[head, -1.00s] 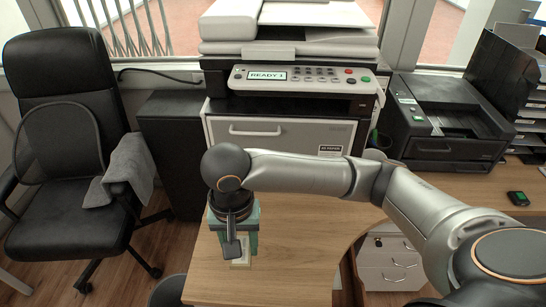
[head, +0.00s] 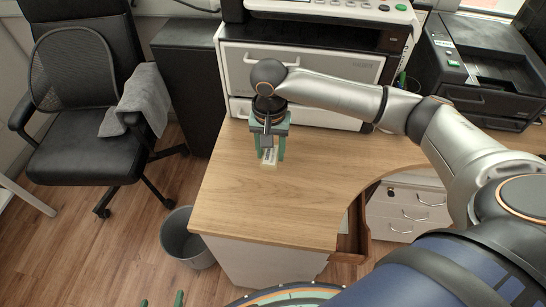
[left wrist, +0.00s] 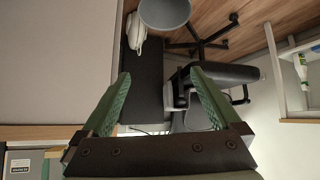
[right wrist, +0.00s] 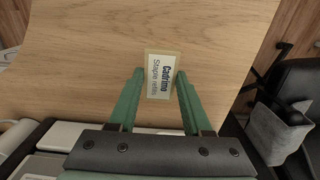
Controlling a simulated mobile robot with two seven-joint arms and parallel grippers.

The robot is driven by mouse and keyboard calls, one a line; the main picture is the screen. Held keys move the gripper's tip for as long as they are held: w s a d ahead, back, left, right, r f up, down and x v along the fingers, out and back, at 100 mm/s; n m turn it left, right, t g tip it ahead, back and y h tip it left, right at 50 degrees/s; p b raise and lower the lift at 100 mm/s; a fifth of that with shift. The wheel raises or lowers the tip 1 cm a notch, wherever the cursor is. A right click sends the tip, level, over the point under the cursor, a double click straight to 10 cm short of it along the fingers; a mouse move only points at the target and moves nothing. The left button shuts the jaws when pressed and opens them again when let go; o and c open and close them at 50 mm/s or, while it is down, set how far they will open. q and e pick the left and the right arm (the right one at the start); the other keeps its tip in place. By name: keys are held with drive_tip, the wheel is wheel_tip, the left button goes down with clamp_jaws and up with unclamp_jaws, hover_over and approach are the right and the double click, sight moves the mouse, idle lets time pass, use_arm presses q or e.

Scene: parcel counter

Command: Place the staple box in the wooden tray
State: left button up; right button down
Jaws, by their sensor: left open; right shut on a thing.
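The staple box (head: 269,158) is a small pale box with a printed label, on the wooden desk near its left side. In the right wrist view the box (right wrist: 162,75) lies between the fingertips, label facing the camera. My right gripper (head: 268,153) points down and is shut on it. Whether the box is lifted off the desk I cannot tell. My left gripper (head: 162,300) is open and empty, its green fingertips just showing at the bottom edge; it also shows in the left wrist view (left wrist: 160,82). I see no clear wooden tray.
The desk top (head: 260,205) is clear in front of the printer (head: 320,55). An open brown wooden drawer (head: 355,240) juts out below the desk's curved edge, beside a white drawer unit (head: 405,212). A grey bin (head: 185,240) and a black chair (head: 85,110) stand at left.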

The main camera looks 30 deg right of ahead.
sight(273, 158)
drive_tip(key=shift+w+d+f, duration=0.45)
drive_tip(key=shift+f, duration=0.3)
drive_tip(key=f, duration=0.3)
drive_tip(key=shift+w+d+b, duration=0.3)
drive_tip(key=shift+b, duration=0.1)
drive_tip(key=shift+f, duration=0.5)
drive_tip(key=shift+f, duration=0.1)
drive_tip(key=shift+c, duration=1.7)
unclamp_jaws()
